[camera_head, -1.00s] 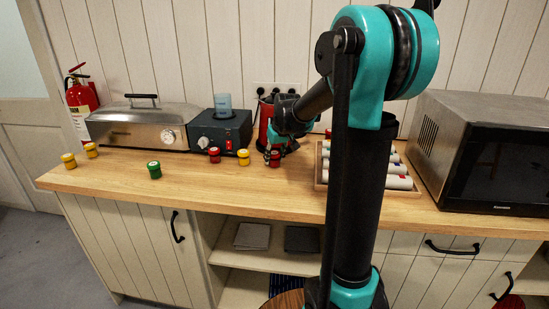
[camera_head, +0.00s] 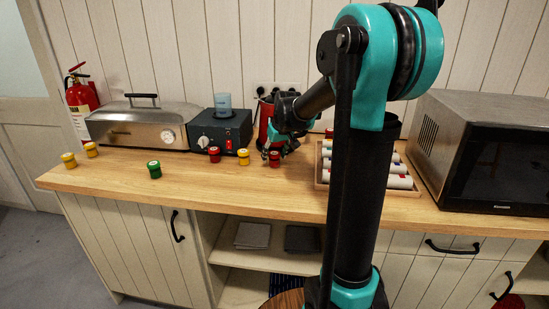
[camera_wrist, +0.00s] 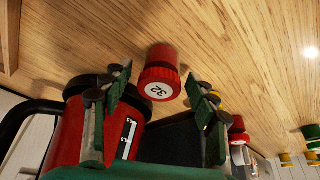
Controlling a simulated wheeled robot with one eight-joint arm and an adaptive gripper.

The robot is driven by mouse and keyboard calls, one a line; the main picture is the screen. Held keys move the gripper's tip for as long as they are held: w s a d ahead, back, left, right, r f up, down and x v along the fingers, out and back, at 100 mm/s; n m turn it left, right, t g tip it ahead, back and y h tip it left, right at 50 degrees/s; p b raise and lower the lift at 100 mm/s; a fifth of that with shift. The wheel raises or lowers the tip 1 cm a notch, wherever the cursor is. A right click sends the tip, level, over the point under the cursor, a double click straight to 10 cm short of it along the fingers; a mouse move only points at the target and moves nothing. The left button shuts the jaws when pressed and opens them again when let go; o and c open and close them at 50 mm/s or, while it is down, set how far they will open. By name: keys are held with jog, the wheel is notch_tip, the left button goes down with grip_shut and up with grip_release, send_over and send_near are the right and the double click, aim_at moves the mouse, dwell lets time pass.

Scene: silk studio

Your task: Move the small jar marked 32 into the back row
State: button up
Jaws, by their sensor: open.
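The small jar marked 32 (camera_wrist: 160,75) is red with a white label on its lid. It stands on the wooden counter and shows in the head view as the red jar (camera_head: 275,159). In the wrist view my gripper (camera_wrist: 163,92) is open, one finger to each side of the jar, with gaps between. In the head view my gripper (camera_head: 268,149) is just behind and left of the jar. A red jar (camera_head: 214,155) and a yellow jar (camera_head: 243,157) stand to its left. A green jar (camera_head: 154,170) stands farther left and nearer the front.
A red jug (camera_wrist: 66,140) with a measuring scale stands close to my gripper. A wooden tray (camera_head: 405,191) of rolls lies right of it, then a microwave (camera_head: 480,155). A black heater (camera_head: 220,130) stands behind the jars. Two yellow jars (camera_head: 69,160) (camera_head: 91,150) stand far left.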

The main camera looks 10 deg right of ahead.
jog(key=v, duration=1.1)
jog(key=shift+r, duration=0.15)
